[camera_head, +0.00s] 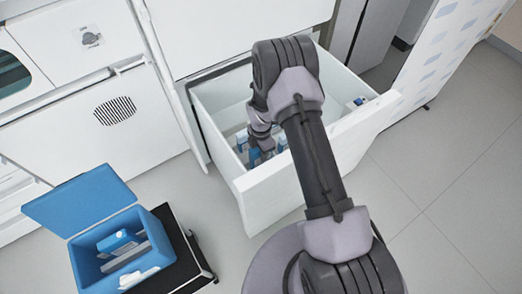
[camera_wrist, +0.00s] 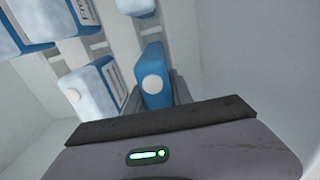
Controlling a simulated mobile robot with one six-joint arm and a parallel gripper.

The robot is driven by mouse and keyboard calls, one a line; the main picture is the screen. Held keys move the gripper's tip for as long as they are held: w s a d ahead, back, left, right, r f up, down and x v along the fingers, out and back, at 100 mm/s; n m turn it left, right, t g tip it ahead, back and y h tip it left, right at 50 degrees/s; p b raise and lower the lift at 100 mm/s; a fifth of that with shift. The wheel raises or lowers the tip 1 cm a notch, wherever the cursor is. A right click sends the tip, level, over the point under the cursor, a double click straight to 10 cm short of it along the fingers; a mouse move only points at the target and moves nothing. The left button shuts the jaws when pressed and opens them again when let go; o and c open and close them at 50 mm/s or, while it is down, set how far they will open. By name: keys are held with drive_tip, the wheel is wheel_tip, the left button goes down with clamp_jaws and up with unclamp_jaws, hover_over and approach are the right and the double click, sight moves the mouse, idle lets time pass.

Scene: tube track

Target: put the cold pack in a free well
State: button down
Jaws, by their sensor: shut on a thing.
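A blue pack with a white round spot on its end, which I take to be the cold pack (camera_wrist: 153,68), stands between the fingers of my gripper (camera_wrist: 160,92) in the wrist view. My gripper is shut on it. In the head view my gripper (camera_head: 257,154) reaches down inside the open white drawer (camera_head: 352,128). The arm hides much of the drawer's inside, and I cannot tell there which pack is held. In the wrist view, grey dividers (camera_wrist: 97,45) run between places on the drawer floor. I cannot tell whether the held pack touches the floor.
Blue-and-white packs (camera_wrist: 93,88) stand close left of the held pack, with another (camera_wrist: 30,25) at upper left and one (camera_wrist: 136,6) above. An open blue cooler (camera_head: 88,262) holding packs stands on a black cart (camera_head: 186,262) at lower left. The drawer walls are close around.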

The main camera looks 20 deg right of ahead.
drive_tip(key=shift+f, duration=0.3)
drive_tip(key=shift+f, duration=0.1)
drive_tip(key=shift+f, duration=0.3)
drive_tip(key=c, duration=1)
unclamp_jaws()
drive_tip(key=shift+c, duration=0.2)
wheel_tip(320, 180, up, 17)
drive_tip(key=p, duration=0.7)
drive_tip(key=shift+r, duration=0.2)
